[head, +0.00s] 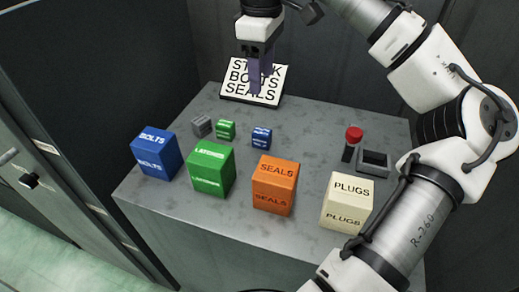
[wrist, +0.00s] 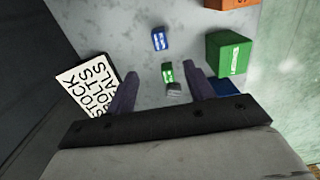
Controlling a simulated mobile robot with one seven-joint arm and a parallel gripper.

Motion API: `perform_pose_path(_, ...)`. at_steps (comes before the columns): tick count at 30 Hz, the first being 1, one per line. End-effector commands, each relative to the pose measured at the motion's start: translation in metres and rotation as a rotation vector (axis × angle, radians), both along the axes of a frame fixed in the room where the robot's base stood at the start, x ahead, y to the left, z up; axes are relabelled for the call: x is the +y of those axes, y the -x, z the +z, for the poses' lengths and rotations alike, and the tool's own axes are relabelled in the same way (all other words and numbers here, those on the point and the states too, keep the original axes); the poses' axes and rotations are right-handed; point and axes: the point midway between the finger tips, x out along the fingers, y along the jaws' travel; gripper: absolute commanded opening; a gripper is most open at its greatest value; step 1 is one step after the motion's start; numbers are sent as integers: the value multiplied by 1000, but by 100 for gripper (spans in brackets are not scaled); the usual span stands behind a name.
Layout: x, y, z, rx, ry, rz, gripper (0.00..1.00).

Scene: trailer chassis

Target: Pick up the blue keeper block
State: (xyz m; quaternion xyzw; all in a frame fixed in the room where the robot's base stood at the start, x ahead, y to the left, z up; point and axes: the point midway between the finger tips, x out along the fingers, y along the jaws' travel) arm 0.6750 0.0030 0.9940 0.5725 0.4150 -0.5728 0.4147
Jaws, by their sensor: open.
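A small blue block (head: 262,137) with a pale label sits on the grey table, behind the orange box and right of a small green block. In the wrist view the small blue block (wrist: 159,39) lies beyond the open jaws, near the top middle. My gripper (head: 258,92) points down above the back of the table, in front of the sign, apart from the small blue block. In the wrist view my gripper (wrist: 162,82) has its two fingers spread, with nothing held between them.
A green block (head: 226,130) and a grey block (head: 201,126) stand left. Larger BOLTS (head: 156,155), green (head: 210,169), SEALS (head: 274,184) and PLUGS (head: 347,202) boxes line the front. A sign (head: 240,82) leans behind; a red-topped item (head: 352,143) and grey tray (head: 374,162) stand right.

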Motion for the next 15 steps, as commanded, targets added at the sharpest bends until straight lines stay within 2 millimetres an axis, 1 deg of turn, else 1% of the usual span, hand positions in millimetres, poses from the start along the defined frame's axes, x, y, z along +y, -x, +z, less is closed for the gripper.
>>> perform_pose_path(3, -5, -1, -2, -1, 0, 1, 53)
perform_pose_path(5, -6, -1, -7, -1, 0, 3, 53)
perform_pose_path(8, -6, -1, -24, 1, 2, 3, 53)
perform_pose_path(12, -6, -1, -53, 1, 2, 3, 53)
perform_pose_path(15, -6, -1, -70, -1, 1, 2, 53)
